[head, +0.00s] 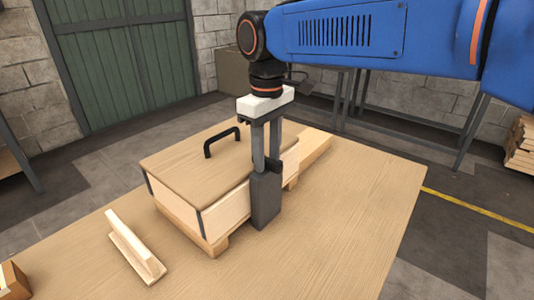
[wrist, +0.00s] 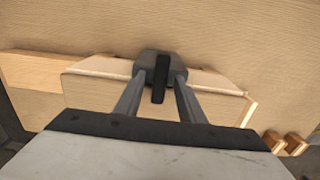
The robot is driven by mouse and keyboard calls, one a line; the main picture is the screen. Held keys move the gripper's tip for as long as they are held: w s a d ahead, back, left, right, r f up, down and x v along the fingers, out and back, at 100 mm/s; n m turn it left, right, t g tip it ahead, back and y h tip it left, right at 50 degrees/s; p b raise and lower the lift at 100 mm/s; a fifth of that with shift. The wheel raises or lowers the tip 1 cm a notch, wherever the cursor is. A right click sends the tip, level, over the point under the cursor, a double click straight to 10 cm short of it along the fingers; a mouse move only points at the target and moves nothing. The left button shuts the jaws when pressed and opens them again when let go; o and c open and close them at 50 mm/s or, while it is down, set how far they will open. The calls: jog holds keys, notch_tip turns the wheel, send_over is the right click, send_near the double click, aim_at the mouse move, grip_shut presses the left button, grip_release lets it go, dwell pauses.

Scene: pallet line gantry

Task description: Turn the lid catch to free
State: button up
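The wooden box (head: 224,214) stands on the table with its flat wooden lid (head: 185,160) down; a black handle (head: 222,135) is on the lid. A dark grey block (head: 265,200) stands upright against the box's right side; it also shows in the wrist view (wrist: 143,59). The black bar of the lid catch (wrist: 160,80) shows at this block in the wrist view. My gripper (head: 266,168) points down at the block's top. Its two fingers (wrist: 160,86) are apart, one each side of the bar, with small gaps visible. The fingertips' contact is partly hidden.
A T-shaped wooden piece (head: 136,247) lies left of the box on the table (head: 335,225). A wooden beam (head: 313,147) lies behind the box. A small box (head: 13,280) is at the near left corner. The table's right side is clear.

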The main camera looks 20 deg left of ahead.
grip_shut()
jog(key=shift+m, duration=0.5)
jog(key=m, duration=0.3)
jog(key=shift+m, duration=0.4)
jog(key=m, duration=0.9)
jog(key=shift+m, duration=2)
